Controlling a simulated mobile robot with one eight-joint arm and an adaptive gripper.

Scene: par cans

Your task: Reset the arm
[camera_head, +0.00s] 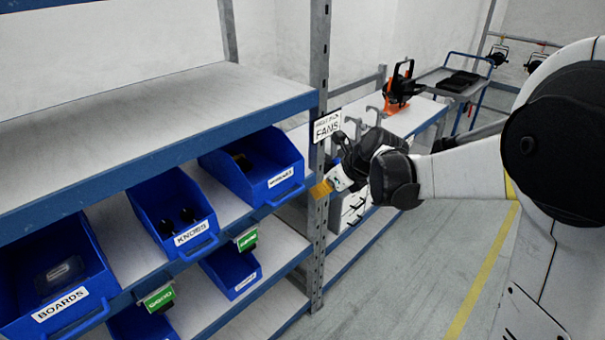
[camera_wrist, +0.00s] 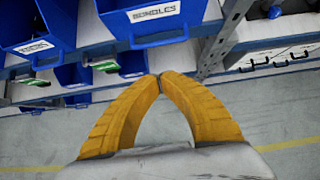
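My gripper (camera_wrist: 159,77) shows in the wrist view with its two yellow fingers meeting at the tips and nothing between them. In the head view my gripper (camera_head: 321,189) is beside the grey shelf post, just right of the blue bin at the shelf's right end. I cannot tell whether it touches the post. My white and black arm reaches in from the right of the head view.
The shelf rack (camera_head: 150,160) at left holds blue bins, including a KNOBS bin (camera_head: 172,205) and a BOARDS bin (camera_head: 55,280). A FANS sign (camera_head: 327,126) is by the post. A workbench (camera_head: 415,115) and a cart (camera_head: 440,78) stand behind. The floor (camera_head: 420,250) is clear.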

